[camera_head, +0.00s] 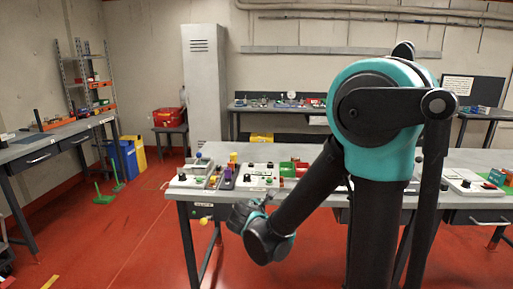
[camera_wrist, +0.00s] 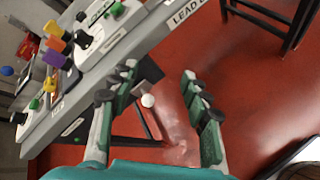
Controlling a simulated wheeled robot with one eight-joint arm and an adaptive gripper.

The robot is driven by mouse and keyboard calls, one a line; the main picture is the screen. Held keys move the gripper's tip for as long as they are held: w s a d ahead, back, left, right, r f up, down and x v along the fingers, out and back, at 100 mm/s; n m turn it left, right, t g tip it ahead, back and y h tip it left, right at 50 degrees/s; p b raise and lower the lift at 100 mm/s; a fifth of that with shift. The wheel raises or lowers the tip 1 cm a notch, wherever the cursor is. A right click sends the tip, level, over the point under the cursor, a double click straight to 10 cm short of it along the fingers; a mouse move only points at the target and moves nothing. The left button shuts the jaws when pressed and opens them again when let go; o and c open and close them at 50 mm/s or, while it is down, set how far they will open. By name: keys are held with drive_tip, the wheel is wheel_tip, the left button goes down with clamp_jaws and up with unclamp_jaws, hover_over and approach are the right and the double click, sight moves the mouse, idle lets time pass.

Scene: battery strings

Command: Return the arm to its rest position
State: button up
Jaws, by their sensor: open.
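My arm reaches down and to the left in front of the workbench in the head view. My gripper (camera_head: 246,214) is at the bench's front left edge, at about drawer height, and is partly hidden by my wrist. In the wrist view my gripper (camera_wrist: 160,82) is open, its two green and grey fingers well apart.
The workbench (camera_head: 335,158) carries boards with coloured parts, including a purple piece (camera_head: 227,178). Its edge (camera_wrist: 112,62) runs diagonally close to the left finger in the wrist view. A side bench (camera_head: 50,134) stands left. Red floor (camera_head: 120,235) between the benches is mostly clear.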

drive_tip(key=s+d+f+m+g, duration=0.2)
drive_tip(key=s+d+f+m, duration=0.15)
drive_tip(key=d+m, duration=0.3)
drive_tip(key=s+d+f+m+g, duration=0.2)
drive_tip(key=s+d+m+g, duration=0.1)
drive_tip(key=s+d+m, duration=0.3)
drive_tip(key=s+d+f+m+g+y, duration=0.1)
drive_tip(key=s+m, duration=0.4)
drive_tip(key=s+d+f+m+g+y, duration=0.1)
drive_tip(key=s+d+f+m+y, duration=0.1)
drive_tip(key=s+m, duration=0.3)
drive_tip(key=shift+d+f+m+y, duration=0.25)
drive_tip(key=shift+d+m+y, duration=0.05)
drive_tip(key=shift+m, duration=0.25)
